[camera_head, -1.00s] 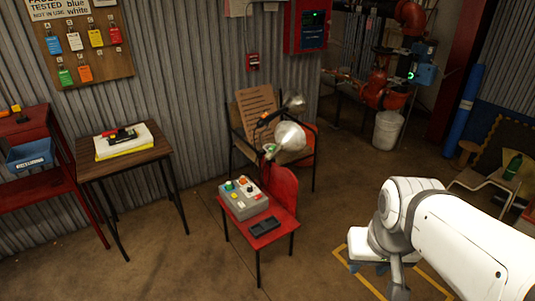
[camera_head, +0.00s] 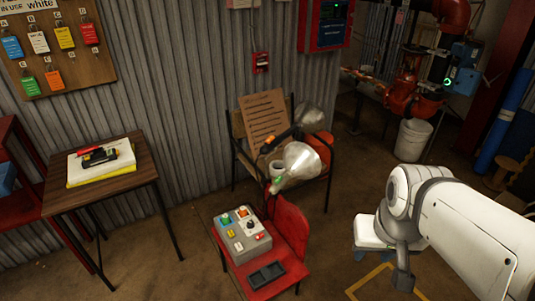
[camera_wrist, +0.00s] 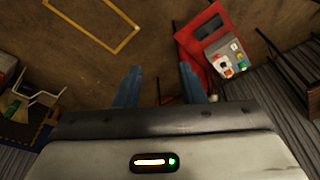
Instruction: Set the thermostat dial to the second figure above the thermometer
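A grey control box (camera_head: 242,240) with coloured buttons and a small dark knob (camera_head: 250,225) on a white plate rests on the red chair (camera_head: 291,228). The box also shows in the wrist view (camera_wrist: 226,64), upper right. I cannot make out figures on it, and cannot tell whether the knob is the thermostat dial. No thermometer can be made out. My gripper (camera_wrist: 160,85) is open, with its two blue fingers apart and nothing between them. It is in the air, to the right of the red chair in the head view.
A black tray-like object (camera_head: 266,275) lies on the chair seat beside the box. A wooden table (camera_head: 115,187) is at left. A white bucket (camera_head: 413,140) stands at back right. Floor right of the red chair is open.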

